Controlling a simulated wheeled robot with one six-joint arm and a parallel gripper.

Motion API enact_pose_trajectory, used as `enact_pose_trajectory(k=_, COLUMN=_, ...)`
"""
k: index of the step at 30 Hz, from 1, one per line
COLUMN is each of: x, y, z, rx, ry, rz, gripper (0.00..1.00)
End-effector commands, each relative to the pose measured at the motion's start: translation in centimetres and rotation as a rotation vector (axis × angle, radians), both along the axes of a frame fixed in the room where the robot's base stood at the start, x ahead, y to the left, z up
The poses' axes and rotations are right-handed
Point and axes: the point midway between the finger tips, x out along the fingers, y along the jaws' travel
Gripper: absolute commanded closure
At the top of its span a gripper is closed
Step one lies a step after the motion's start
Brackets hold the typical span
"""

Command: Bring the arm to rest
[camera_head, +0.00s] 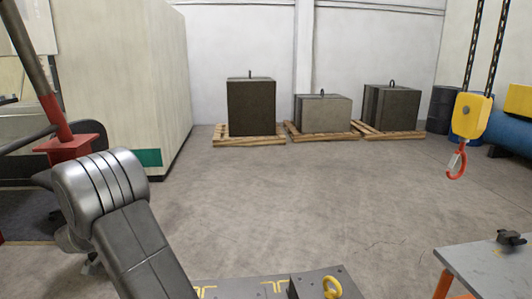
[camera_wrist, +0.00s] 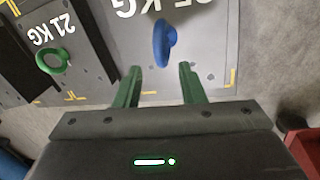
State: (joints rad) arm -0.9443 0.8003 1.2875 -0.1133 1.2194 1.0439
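My gripper (camera_wrist: 160,70) shows in the wrist view with its two green fingers apart and nothing between them. A blue lifting eye (camera_wrist: 163,45) stands just beyond the fingertips, on a grey block (camera_wrist: 205,60) whose upside-down label is cut off and ends in "5 KG". A green lifting eye (camera_wrist: 54,60) is to the left, on a part labelled "21 KG". In the head view my arm (camera_head: 130,235) reaches from the lower left down out of the bottom edge. My gripper is out of that view.
A dark block with a yellow eye (camera_head: 332,287) sits at the bottom edge. A table (camera_head: 490,265) with a black item (camera_head: 511,238) stands at right. A yellow hoist hook (camera_head: 470,117) hangs above. Blocks (camera_head: 251,107) on pallets (camera_head: 248,141) line the back. Mid floor is clear.

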Motion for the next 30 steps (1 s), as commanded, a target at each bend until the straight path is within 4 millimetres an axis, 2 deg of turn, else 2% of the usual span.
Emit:
enact_pose_trajectory(k=1, x=0.0, y=0.3, z=1.2, rx=0.003, ry=-0.002, rz=0.0, gripper=0.64)
enact_pose_trajectory(k=12, x=0.1, y=1.7, z=8.5, rx=0.004, ry=-0.003, rz=0.001, gripper=0.64)
enact_pose_trajectory(k=30, x=-0.1, y=-0.8, z=-3.7, rx=-0.004, ry=0.002, rz=0.0, gripper=0.64)
